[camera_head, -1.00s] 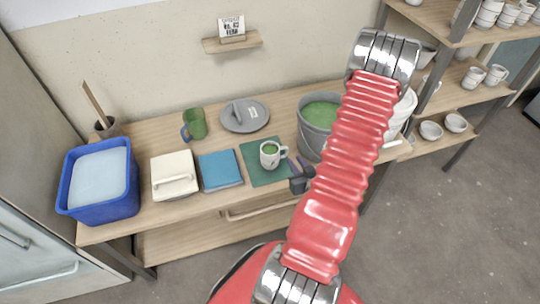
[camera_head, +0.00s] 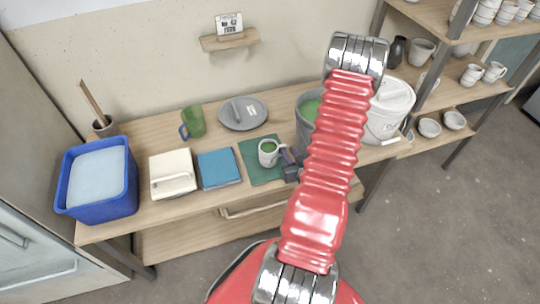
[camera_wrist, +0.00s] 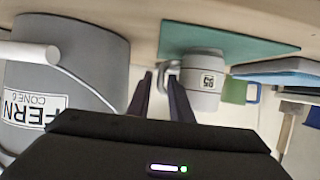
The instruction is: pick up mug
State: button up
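The mug (camera_head: 266,158) is white-grey with green inside and stands on a dark green mat (camera_head: 252,170) on the wooden table. In the wrist view the mug (camera_wrist: 203,82) shows a small printed label, and its handle points toward my gripper (camera_wrist: 161,80). My gripper (camera_head: 291,159) is at the mug's handle side, its two dark fingers apart. The handle appears between or just beyond the fingertips; contact is not clear. The mug rests on the mat.
A grey bucket (camera_head: 305,137) of green glaze stands close behind my gripper, with a white bucket (camera_head: 389,112) farther right.

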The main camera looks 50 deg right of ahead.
jog(key=shift+x, duration=1.15)
jog(key=shift+w, duration=0.1)
jog(key=shift+x, duration=2.5)
jog(key=shift+w+r, duration=0.1)
jog(key=shift+r, duration=0.05)
jog(key=shift+c, duration=0.4)
grip_shut()
